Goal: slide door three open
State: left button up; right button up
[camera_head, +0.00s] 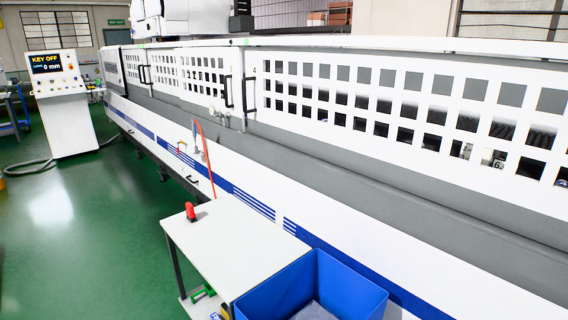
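A long white and grey machine carries a row of white sliding doors with square window holes. The nearest door (400,77) fills the right side of the view, with a black upright handle (249,95) at its left edge. The neighbouring door (203,61) has a black handle (228,92) at its right edge. The two handles stand close together. Another pair of black handles (145,74) shows farther left. Neither of my grippers is in view.
A white table (225,240) with a red object (190,212) and a blue bin (310,285) stand in front of the machine. A red hose (205,155) hangs along its front. A control console (62,100) reads KEY OFF, 0 mm. Green floor is open at left.

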aim_at(205, 105)
jog(key=i+j+z, duration=0.1)
jog(key=j, duration=0.3)
jog(key=i+j+z, duration=0.1)
jog(key=j, duration=0.35)
jog(key=i+j+z, duration=0.1)
jog(key=i+j, duration=0.15)
jog(key=j, duration=0.15)
jog(key=i+j+z, duration=0.1)
jog(key=j, duration=0.35)
jog(key=i+j+z, duration=0.1)
jog(key=j, duration=0.35)
jog(key=i+j+z, duration=0.1)
jog(key=j, duration=0.35)
